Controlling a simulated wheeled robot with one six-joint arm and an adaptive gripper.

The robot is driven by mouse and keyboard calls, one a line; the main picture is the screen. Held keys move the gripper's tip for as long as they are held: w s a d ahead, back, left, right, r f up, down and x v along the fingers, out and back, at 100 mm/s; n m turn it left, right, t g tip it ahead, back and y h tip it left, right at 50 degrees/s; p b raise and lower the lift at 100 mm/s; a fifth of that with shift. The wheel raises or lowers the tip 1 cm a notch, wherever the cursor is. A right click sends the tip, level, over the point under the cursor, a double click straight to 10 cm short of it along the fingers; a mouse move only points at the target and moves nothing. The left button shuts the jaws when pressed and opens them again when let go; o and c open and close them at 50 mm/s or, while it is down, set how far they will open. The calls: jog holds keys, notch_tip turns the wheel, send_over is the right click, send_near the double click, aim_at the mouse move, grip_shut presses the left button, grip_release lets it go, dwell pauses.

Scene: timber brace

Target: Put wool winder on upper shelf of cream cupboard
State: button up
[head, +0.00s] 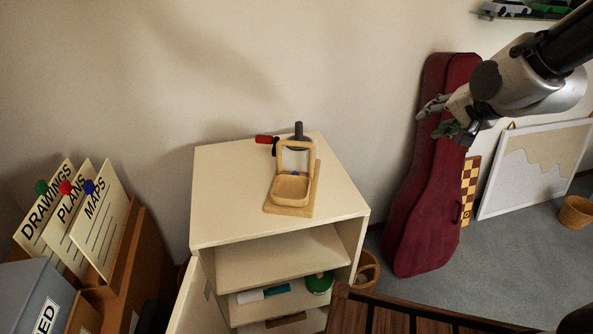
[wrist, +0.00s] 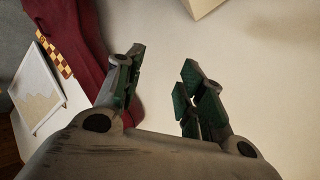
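The cream cupboard (head: 225,213) stands against the wall with its front open and its door (head: 196,300) swung out to the left. Its upper shelf (head: 275,262) shows bare. On the cupboard's top stands a wooden frame with a square tray and base board (head: 291,190). Close behind it are a dark upright cylinder and a red-handled crank (head: 264,139); these look like the wool winder, but I cannot tell whether they join the wooden part. My gripper (head: 440,118) is open and empty, high to the right, apart from the cupboard. Its spread fingers show in the wrist view (wrist: 160,85).
A lower shelf holds a green round thing (head: 319,283) and a white-and-teal roll (head: 262,293). A dark red instrument case (head: 425,200) leans on the wall below my gripper. Box files with labelled cards (head: 105,225) stand left. A dark slatted wooden surface (head: 375,315) is at front.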

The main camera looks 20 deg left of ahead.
jog(key=a+f+m+t+y, duration=0.1)
jog(key=a+f, duration=0.2)
jog(key=a, duration=0.4)
jog(key=a+f+m+y, duration=0.1)
jog(key=a+f+y, duration=0.15)
jog(key=a, duration=0.35)
jog(key=m+y, duration=0.3)
jog(key=y, duration=0.1)
send_near(294, 144)
jog(key=a+f, duration=0.2)
jog(key=shift+w+a+r, duration=0.1)
jog(key=shift+w+a, duration=0.05)
jog(key=shift+w, duration=0.35)
jog(key=x, duration=0.4)
jog(key=r+x, duration=0.1)
jog(key=x, duration=0.2)
jog(key=shift+w, duration=0.35)
grip_shut()
jog(key=shift+r+y, duration=0.15)
jog(key=shift+y, duration=0.1)
